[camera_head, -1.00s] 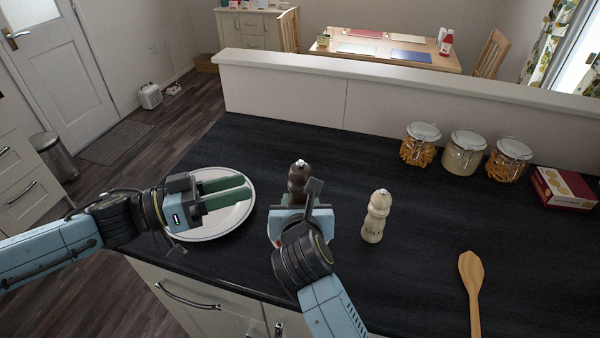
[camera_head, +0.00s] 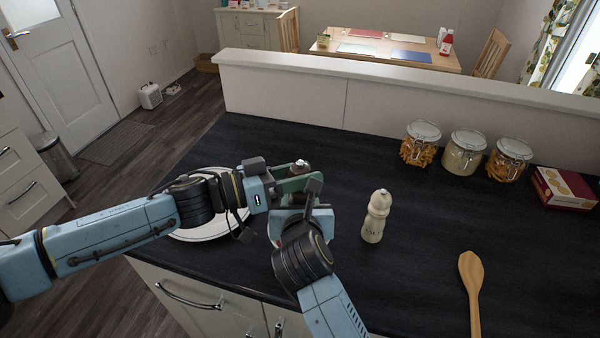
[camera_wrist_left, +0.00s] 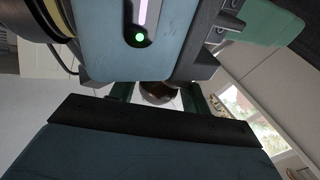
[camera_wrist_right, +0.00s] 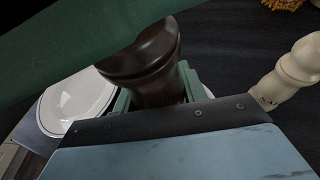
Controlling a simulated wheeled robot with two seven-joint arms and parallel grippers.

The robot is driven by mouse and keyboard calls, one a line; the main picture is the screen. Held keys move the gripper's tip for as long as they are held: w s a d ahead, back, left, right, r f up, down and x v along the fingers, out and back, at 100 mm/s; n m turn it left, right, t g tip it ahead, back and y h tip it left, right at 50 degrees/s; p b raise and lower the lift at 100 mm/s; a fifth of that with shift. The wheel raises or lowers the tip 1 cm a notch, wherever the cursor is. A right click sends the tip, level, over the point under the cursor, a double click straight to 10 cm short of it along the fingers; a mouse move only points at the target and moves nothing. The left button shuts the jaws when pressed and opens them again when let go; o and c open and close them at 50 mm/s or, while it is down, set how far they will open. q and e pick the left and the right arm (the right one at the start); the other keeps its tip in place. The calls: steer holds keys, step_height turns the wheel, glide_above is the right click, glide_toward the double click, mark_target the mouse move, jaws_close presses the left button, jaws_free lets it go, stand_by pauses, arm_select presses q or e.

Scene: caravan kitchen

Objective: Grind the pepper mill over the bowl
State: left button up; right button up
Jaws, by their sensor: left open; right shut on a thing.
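The dark brown pepper mill (camera_head: 300,167) stands upright in my right gripper (camera_head: 303,205), which is shut on its body. In the right wrist view, the mill's flared head (camera_wrist_right: 150,50) rises above the jaws. My left gripper (camera_head: 290,181) is open at the mill's upper part. In the left wrist view, the mill's round top (camera_wrist_left: 158,92) sits between its fingers, with contact unclear. The shallow white bowl (camera_head: 207,234) is left of the mill and partly hidden by my left arm; it also shows in the right wrist view (camera_wrist_right: 72,108). The mill's lower end is hidden.
A cream salt mill (camera_head: 376,216) stands just right of my right gripper. A wooden spoon (camera_head: 472,285) lies farther right. Several items line the back right: glass jars (camera_head: 465,152) and a red box (camera_head: 564,188). The dark counter (camera_head: 420,270) between salt mill and spoon is clear.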

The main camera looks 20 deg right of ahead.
arm_select(q)
steer(key=c, duration=0.7)
steer(key=shift+m+g, duration=0.4)
steer(key=shift+g, duration=0.3)
steer(key=shift+m+g+y, duration=0.4)
steer(key=shift+m+g, duration=0.75)
steer(key=shift+g, duration=0.65)
steer(key=shift+m+g+y, duration=0.4)
steer(key=shift+m+g, duration=0.75)
steer(key=shift+g, duration=0.65)
steer(key=shift+m+g+y, duration=0.3)
steer(key=shift+m+g, duration=0.2)
steer(key=shift+g, duration=0.1)
steer(key=o, duration=0.7)
